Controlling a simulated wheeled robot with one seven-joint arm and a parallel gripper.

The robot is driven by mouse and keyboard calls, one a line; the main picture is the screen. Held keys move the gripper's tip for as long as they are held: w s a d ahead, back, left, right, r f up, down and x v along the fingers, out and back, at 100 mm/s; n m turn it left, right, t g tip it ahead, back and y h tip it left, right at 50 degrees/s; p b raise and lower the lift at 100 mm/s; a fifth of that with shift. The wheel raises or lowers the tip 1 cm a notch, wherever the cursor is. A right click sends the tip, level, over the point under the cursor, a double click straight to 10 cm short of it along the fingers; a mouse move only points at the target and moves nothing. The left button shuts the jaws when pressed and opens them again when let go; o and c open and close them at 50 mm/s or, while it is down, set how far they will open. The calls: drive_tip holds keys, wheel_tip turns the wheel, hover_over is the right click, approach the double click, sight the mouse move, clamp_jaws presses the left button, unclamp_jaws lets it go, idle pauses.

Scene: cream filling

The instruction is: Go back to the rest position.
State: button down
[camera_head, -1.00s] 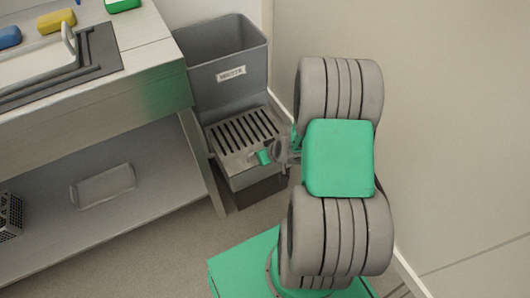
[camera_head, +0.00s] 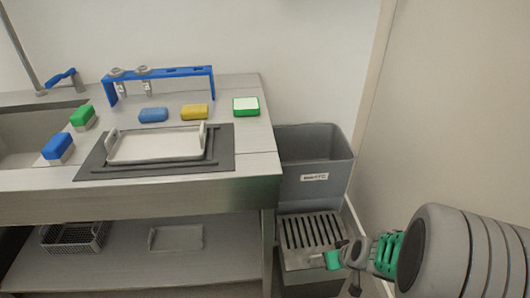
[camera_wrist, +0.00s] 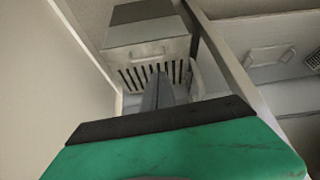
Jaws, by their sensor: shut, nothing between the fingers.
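My gripper (camera_head: 330,260) is at the lower right in the head view, in front of the slotted metal grate below the grey bin. In the wrist view the gripper (camera_wrist: 158,88) points at the same slotted grate. Its dark fingers are together with nothing between them. My arm comes in from the right edge in the head view, and most of it is out of frame.
The grey waste bin (camera_head: 310,185) stands right of the steel counter (camera_head: 150,198), above the slotted grate (camera_head: 308,231). On the counter are a white tray (camera_head: 157,146) on a dark mat, a blue rack (camera_head: 160,76) and several coloured blocks or sponges. The lower shelf holds a wire basket (camera_head: 72,238) and a small tray (camera_head: 175,238). A wall is close on the right.

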drive_tip(key=s+a+r+g+p, duration=0.1)
drive_tip(key=r+p, duration=0.4)
drive_tip(key=r, duration=0.8)
drive_tip(key=s+a+r+m+p, duration=0.1)
drive_tip(key=s+a+r+p, duration=0.2)
drive_tip(key=r, duration=1)
drive_tip(key=s+a+r+g+h+p, duration=0.1)
drive_tip(key=s+a+r+p, duration=0.2)
drive_tip(key=r+p, duration=0.6)
wheel_tip(320, 180, up, 5)
drive_tip(key=shift+a+f+m+g, duration=0.1)
drive_tip(key=shift+a+m+g, duration=0.2)
drive_tip(key=shift+a, duration=0.2)
